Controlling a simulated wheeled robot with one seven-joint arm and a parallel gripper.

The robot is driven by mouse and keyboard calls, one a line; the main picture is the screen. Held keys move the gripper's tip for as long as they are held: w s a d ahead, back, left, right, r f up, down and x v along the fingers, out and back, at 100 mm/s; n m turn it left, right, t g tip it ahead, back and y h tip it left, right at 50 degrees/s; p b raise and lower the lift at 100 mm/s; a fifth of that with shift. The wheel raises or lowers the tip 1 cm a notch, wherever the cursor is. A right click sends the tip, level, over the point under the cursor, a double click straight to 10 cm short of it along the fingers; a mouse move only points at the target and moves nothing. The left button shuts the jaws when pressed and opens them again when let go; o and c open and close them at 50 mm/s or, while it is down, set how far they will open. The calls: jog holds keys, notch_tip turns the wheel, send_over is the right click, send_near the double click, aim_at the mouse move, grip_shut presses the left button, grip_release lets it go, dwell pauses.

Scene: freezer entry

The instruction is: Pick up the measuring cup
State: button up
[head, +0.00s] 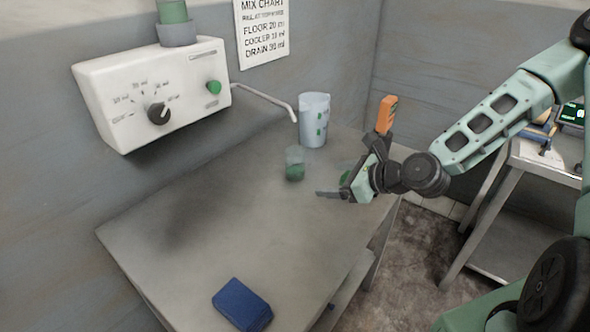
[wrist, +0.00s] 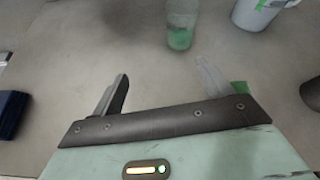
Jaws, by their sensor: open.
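A small clear cup with green in its lower part (head: 294,164) stands upright on the grey table, and it also shows in the wrist view (wrist: 181,28). A taller pale cup with green marks (head: 314,122) stands behind it near the wall, partly cut off in the wrist view (wrist: 258,12). I cannot tell for certain which is the measuring cup. My gripper (head: 338,188) is open, low over the table, to the right of and nearer than the small cup. In the wrist view the small cup is beyond the fingertips (wrist: 163,80), apart from them, with nothing visible between the fingers.
A white wall dispenser (head: 155,92) with a dial and a thin spout (head: 266,101) is at the left. A blue block (head: 243,303) lies at the table's front. An orange handle (head: 386,114) rises behind my gripper. The table's left and middle are clear. Another table (head: 535,154) stands right.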

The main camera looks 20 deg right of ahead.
aim_at(303, 164)
jog(key=w+a+f+m, duration=0.1)
jog(key=w, duration=0.2)
jog(key=w+a+f+m+t+p, duration=0.1)
jog(key=w, duration=0.3)
jog(key=w+a+f+p, duration=0.1)
jog(key=w, duration=0.3)
jog(key=shift+a+f+m, duration=0.3)
jog(key=shift+f+m, duration=0.1)
jog(key=x, duration=0.1)
jog(key=p+x, duration=0.2)
jog(key=x, duration=0.1)
jog(key=shift+w+d+r, duration=0.15)
jog(key=shift+w+r, duration=0.1)
jog(key=shift+w, duration=0.05)
jog(key=shift+w+a+f, duration=0.2)
jog(key=shift+w+f, duration=0.1)
jog(key=shift+w, duration=0.1)
jog(key=c, duration=1.1)
jog(key=shift+c, duration=0.2)
jog(key=shift+r, duration=0.15)
